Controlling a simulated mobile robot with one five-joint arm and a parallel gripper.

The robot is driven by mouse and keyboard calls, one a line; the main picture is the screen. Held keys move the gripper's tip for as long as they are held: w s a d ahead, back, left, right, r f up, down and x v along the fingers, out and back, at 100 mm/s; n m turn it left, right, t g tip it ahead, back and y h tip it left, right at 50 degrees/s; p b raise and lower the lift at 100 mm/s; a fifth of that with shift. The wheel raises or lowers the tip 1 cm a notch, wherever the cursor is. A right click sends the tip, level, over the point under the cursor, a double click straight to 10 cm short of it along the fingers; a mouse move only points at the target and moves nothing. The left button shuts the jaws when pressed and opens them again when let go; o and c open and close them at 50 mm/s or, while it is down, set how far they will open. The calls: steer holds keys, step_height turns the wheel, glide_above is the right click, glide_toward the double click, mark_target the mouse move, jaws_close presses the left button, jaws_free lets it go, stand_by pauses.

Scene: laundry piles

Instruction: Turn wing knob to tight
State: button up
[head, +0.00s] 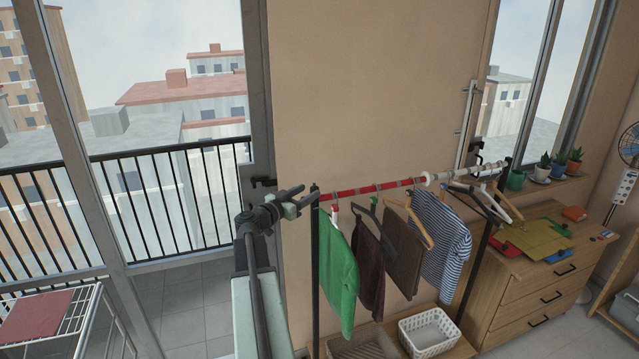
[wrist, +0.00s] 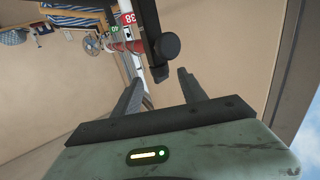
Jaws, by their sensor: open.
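My gripper (head: 304,198) is open and empty, by the top of the clothes rack's left black post (head: 315,250). In the wrist view my gripper (wrist: 160,78) has its two dark fingers spread apart. A round black knob (wrist: 168,46) sits beside a black bar ahead of the fingertips, apart from them. It may be the wing knob, but its wings and any tight mark cannot be made out.
A green top (head: 338,270), brown garments and a striped shirt (head: 440,235) hang on the rack. A white basket (head: 428,333) stands below. A wooden dresser (head: 540,275) is at the right. A door handle (head: 262,182) is behind my gripper. A drying rack (head: 75,325) stands at the lower left.

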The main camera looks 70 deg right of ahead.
steer(key=x, duration=0.7)
steer(key=shift+d, duration=0.3)
steer(key=shift+c, duration=0.3)
jaws_close()
steer(key=shift+w+d+n+t+h, duration=0.1)
steer(key=shift+w+n+t+h, duration=0.15)
steer(key=shift+n+t, duration=0.7)
steer(key=shift+w+n+t+h, duration=0.2)
steer(key=shift+n+t, duration=0.35)
steer(key=shift+t, duration=0.8)
steer(key=shift+o, duration=0.3)
jaws_free()
